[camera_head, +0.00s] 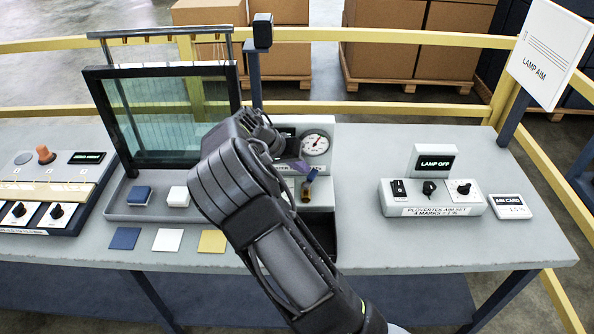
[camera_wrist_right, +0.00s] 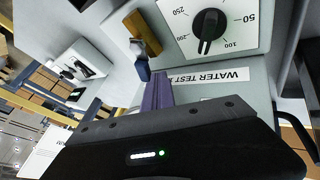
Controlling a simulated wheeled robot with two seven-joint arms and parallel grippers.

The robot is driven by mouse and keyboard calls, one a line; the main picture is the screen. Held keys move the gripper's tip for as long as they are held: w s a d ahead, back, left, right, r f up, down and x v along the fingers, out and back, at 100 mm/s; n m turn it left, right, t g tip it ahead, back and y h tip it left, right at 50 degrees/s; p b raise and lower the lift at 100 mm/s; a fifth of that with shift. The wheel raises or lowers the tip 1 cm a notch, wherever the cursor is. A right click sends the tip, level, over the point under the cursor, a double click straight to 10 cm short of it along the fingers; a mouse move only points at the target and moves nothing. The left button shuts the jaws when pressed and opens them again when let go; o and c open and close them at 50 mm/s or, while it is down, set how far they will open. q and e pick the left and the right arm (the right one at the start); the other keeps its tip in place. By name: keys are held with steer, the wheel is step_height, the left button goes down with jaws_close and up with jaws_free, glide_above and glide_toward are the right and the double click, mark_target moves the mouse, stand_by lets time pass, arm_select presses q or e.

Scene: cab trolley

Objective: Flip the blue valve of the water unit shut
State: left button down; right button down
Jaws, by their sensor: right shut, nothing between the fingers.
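The water unit (camera_head: 322,122) stands at the middle of the table, partly hidden by my right arm. Its round gauge shows at the upper right of the unit. The blue valve (camera_head: 310,176) is a small blue lever on a brass body; it stands out at a slant in the head view. In the right wrist view the blue valve (camera_wrist_right: 143,70) lies just beyond the fingertips. My right gripper (camera_head: 299,167) is shut and empty, its purple fingers (camera_wrist_right: 158,92) close beside the lever. I cannot tell whether they touch it. My left gripper is not in view.
A dial (camera_wrist_right: 209,25) is on the unit's face. Left of my right arm stand a framed glass pane (camera_head: 165,115) and a tray with blocks (camera_head: 178,197). The lamp aim set (camera_head: 432,198) is at the right, with bare table between it and the unit.

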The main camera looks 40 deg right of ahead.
steer(key=shift+s+d+b, duration=0.45)
steer(key=shift+d+b, duration=0.05)
steer(key=shift+d, duration=0.25)
steer(key=shift+s+d+b, duration=0.3)
steer(key=shift+s, duration=0.15)
stand_by(0.5)
steer(key=b+v, duration=0.1)
steer(key=v, duration=0.6)
steer(key=shift+a+r, duration=0.2)
steer(key=shift+r, duration=0.15)
